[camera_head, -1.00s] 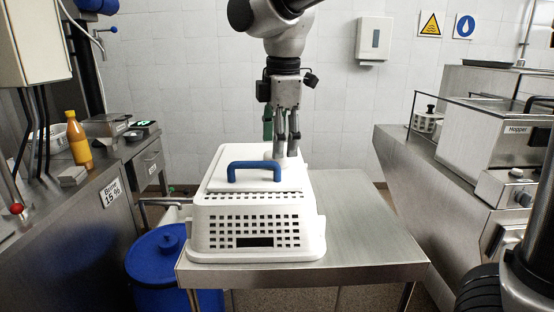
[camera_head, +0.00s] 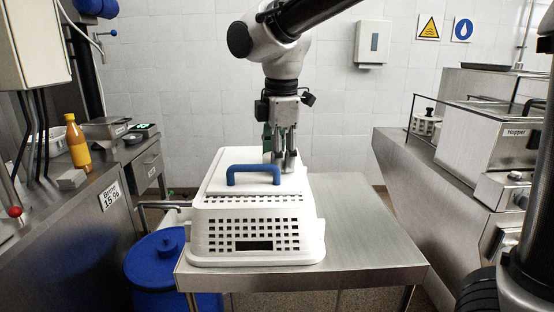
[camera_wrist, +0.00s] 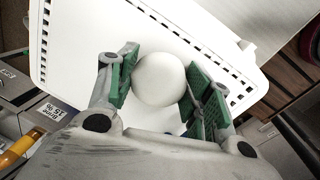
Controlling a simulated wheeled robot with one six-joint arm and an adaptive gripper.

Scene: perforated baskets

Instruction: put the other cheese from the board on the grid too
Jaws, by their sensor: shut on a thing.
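A white round cheese (camera_wrist: 158,79) sits between the green-padded fingers of my gripper (camera_wrist: 160,90) in the wrist view. My gripper (camera_head: 281,164) is shut on it, behind the blue handle in the head view, where the cheese is hardly distinguishable from the white surfaces. Below it is a white perforated basket (camera_head: 199,232) on the steel table, with a flat white plate (camera_head: 214,183) and blue handle (camera_head: 253,168) on top. I cannot tell whether the cheese touches the white surface. No separate board or second cheese is clearly visible.
The steel table (camera_head: 365,235) is bare right of the basket. A blue lidded bin (camera_head: 157,260) stands at its left. A counter with a yellow bottle (camera_head: 77,142) is on the left; a steel machine marked Hopper (camera_head: 497,150) is on the right.

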